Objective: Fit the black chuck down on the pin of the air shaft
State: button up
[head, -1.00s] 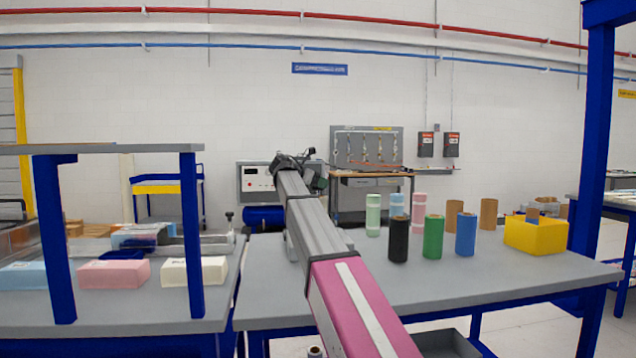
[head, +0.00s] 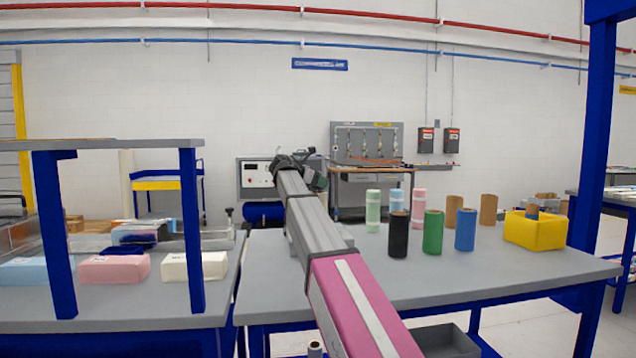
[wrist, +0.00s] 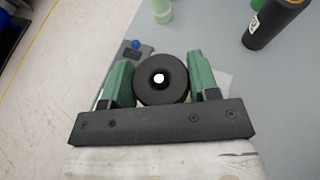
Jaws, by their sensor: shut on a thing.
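The black chuck (wrist: 161,90) is a thick round disc with a centre hole, seen end-on in the wrist view. My gripper (wrist: 161,84) is shut on it, with one green finger at each side. A bright white spot shows in the hole; I cannot tell whether it is the pin's end or a surface beyond. The air shaft is not clearly seen. In the head view my gripper (head: 300,168) is at the far end of my arm, over the back left of the table, and the chuck is hidden there.
A grey fixture with a blue knob (wrist: 136,44) is beside the chuck. Black (head: 398,235), green (head: 433,232) and blue (head: 465,230) rolls stand right of my arm, near a yellow bin (head: 535,231). The table's front right is clear.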

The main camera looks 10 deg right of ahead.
jog(key=shift+f, duration=0.55)
jog(key=o, duration=1)
jog(key=shift+o, duration=0.2)
jog(key=shift+a+r, duration=0.1)
jog(key=s+a+r, duration=0.3)
jog(key=a+r, duration=0.2)
jog(key=shift+a+r, duration=0.25)
jog(key=shift+a, duration=0.05)
dwell(0.4)
jog(key=shift+w+a, duration=0.1)
